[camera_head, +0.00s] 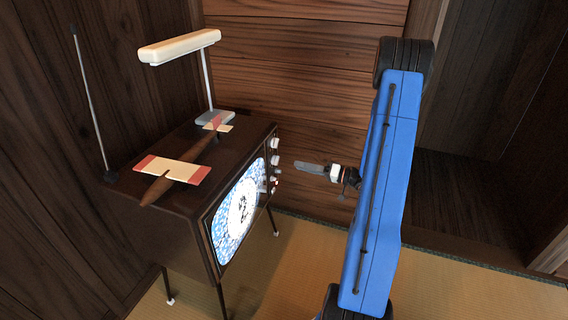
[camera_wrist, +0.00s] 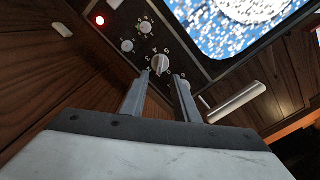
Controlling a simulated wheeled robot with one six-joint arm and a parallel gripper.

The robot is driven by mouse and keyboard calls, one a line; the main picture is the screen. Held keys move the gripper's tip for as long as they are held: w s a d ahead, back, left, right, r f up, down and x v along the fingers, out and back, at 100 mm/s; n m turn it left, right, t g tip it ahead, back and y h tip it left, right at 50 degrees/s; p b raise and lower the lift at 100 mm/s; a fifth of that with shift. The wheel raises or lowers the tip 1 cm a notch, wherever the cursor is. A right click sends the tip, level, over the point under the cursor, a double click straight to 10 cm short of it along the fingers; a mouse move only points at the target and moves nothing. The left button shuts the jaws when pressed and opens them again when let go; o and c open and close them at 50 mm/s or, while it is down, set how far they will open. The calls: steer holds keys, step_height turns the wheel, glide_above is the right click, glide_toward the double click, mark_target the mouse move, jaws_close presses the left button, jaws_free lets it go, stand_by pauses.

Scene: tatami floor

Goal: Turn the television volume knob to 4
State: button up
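The television (camera_head: 165,232) is a dark brown set on thin legs, its lit screen (camera_head: 238,212) showing static. Its knobs (camera_head: 275,143) run down the right side of the front. In the wrist view, a pale knob (camera_wrist: 160,62) with small white marks around it lies just beyond my fingertips. Its setting is too small to read, and I cannot tell for sure that it is the volume knob. My gripper (camera_head: 297,165) points at the knob panel with a gap between. In the wrist view my gripper (camera_wrist: 161,76) has its two fingers apart, nothing held between them.
A toy plane (camera_head: 178,170) and a white lamp (camera_head: 180,46) stand on the television. An antenna (camera_head: 90,100) rises at the back left. Open tatami (camera_head: 470,285) lies in front.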

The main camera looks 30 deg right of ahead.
mark_target(276, 160)
steer(key=x, duration=0.8)
steer(key=shift+w+a, duration=0.1)
jaws_close()
